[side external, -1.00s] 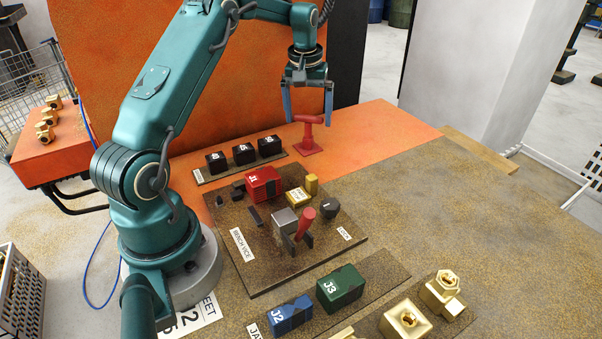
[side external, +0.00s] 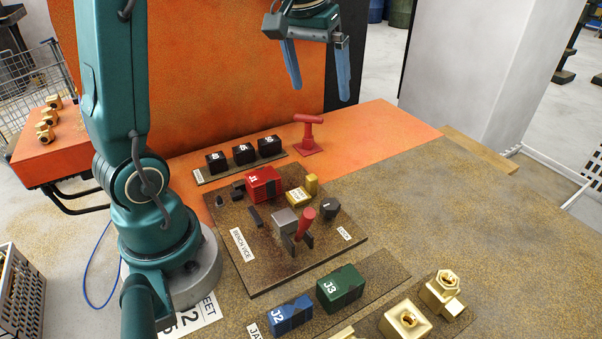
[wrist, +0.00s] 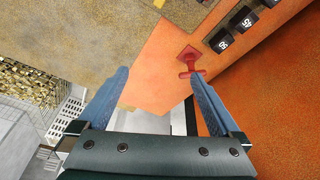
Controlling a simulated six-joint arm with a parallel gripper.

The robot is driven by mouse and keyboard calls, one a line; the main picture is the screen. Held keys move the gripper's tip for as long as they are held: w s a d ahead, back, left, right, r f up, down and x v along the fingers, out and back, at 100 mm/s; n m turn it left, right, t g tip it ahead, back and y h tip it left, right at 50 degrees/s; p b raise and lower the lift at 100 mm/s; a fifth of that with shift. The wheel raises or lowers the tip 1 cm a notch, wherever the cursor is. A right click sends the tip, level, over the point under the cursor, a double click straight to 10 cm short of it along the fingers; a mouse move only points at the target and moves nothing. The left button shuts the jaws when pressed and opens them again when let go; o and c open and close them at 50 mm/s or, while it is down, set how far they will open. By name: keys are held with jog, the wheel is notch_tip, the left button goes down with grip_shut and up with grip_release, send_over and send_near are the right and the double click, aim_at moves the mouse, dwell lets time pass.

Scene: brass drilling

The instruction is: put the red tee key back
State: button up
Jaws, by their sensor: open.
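The red tee key (side external: 308,131) stands upright on its red base on the orange part of the bench, behind the bench vice board. Its crossbar is on top. It also shows in the wrist view (wrist: 191,60), beyond the tip of the right-hand finger. My gripper (side external: 320,95) is open and empty, above the tee key and clear of it. In the wrist view my gripper (wrist: 163,85) has its two blue fingers spread wide with nothing between them.
The bench vice board (side external: 247,277) carries a red J1 block (side external: 262,184) and a red-handled lever (side external: 305,224). Several black blocks (side external: 243,154) stand in a row left of the key. Green (side external: 340,288) and blue (side external: 290,315) blocks and brass fittings (side external: 406,321) lie in front.

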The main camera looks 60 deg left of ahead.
jog(key=s+d+f+m+t, duration=0.1)
jog(key=s+d+f+m, duration=0.1)
jog(key=s+d, duration=0.3)
jog(key=s+d+f+m+t+h, duration=0.1)
jog(key=s+d+f+m, duration=0.1)
jog(key=s+d, duration=0.3)
jog(key=s+m, duration=0.1)
jog(key=s, duration=0.3)
jog(key=shift+s+d+f, duration=0.15)
jog(key=shift+d+f, duration=0.1)
jog(key=shift+d, duration=0.05)
